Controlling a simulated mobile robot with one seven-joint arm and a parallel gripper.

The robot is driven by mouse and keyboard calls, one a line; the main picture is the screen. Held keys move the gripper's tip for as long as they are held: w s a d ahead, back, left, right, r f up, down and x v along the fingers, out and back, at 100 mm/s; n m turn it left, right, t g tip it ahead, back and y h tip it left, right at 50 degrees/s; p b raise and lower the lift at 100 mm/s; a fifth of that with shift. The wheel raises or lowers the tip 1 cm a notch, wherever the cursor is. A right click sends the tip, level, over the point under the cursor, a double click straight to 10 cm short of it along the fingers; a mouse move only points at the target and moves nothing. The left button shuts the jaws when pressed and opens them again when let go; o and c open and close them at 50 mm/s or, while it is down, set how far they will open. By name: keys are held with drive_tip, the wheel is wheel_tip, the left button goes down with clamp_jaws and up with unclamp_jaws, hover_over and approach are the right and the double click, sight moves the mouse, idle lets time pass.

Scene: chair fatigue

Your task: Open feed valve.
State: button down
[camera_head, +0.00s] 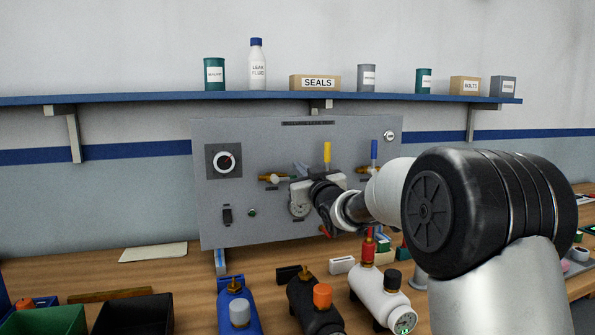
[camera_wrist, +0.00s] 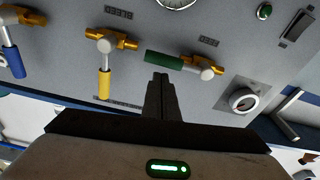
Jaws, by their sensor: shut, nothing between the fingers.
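A grey panel (camera_head: 225,210) stands upright at the back of the bench and carries three lever valves. One valve has a green lever (camera_wrist: 163,59) lying level along the panel, with a round pale hub (camera_wrist: 207,73). A second has a yellow lever (camera_head: 327,152), also in the wrist view (camera_wrist: 104,84), and a third a blue lever (camera_head: 374,149), also in the wrist view (camera_wrist: 13,61); both stand upright in the head view.
A round dial (camera_head: 224,162) and a black switch (camera_head: 227,215) sit on the panel's left. Blue (camera_head: 239,305), black (camera_head: 315,305) and white (camera_head: 380,295) pump-like units stand on the bench in front. A shelf (camera_head: 150,98) with bottles and boxes runs above.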

drive_tip(key=shift+d+f+m+b, duration=0.2)
drive_tip(key=shift+f+m+b, duration=0.3)
drive_tip(key=shift+m, duration=0.6)
drive_tip(key=shift+f, duration=0.15)
wheel_tip(320, 180, up, 5)
drive_tip(key=p, duration=0.2)
drive_tip(key=v, duration=0.9)
drive_tip(key=shift+f, duration=0.45)
drive_tip(key=shift+s+h, duration=0.15)
drive_tip(key=shift+h, duration=0.25)
